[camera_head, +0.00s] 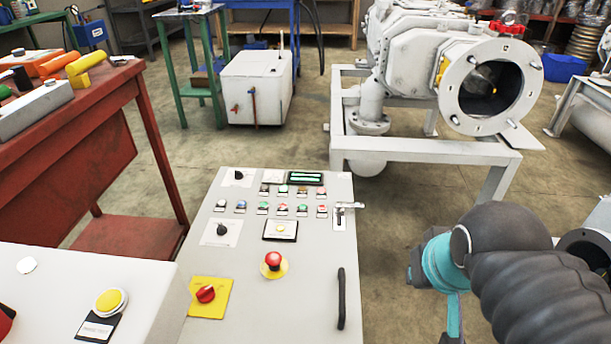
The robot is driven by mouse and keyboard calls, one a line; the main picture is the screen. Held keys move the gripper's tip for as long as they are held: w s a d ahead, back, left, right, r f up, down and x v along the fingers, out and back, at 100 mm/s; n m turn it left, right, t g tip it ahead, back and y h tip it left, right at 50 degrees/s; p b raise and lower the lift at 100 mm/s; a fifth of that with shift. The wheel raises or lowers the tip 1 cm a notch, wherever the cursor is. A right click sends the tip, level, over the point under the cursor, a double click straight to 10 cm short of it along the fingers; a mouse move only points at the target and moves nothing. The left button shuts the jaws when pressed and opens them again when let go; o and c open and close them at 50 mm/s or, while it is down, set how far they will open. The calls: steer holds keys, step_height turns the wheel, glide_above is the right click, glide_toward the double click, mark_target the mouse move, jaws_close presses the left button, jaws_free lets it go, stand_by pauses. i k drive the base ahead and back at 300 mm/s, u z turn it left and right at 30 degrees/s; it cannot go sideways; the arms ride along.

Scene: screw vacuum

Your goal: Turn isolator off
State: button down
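The isolator appears to be the red rotary knob (206,293) on a square yellow plate (196,309), low on the left of the grey control panel (235,325). I cannot read its on and off markings or tell its setting for sure. A red mushroom button (273,260) on a round yellow base sits to its upper right. My arm, dark grey with a teal joint, shows at the lower right, apart from the panel. My gripper is not visible, and nothing touches the knob.
A black bar handle (341,298) stands up from the panel's right side. Black selector knobs (222,229) and small buttons fill its upper part. A white box with a yellow button (110,301) adjoins at left. Floor is open between panel and pump frame (420,148).

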mark_target(205, 294)
steer(key=u, duration=1.15)
steer(key=k, duration=0.75)
steer(key=z, duration=0.65)
steer(key=i, duration=0.65)
steer(key=u, duration=0.7)
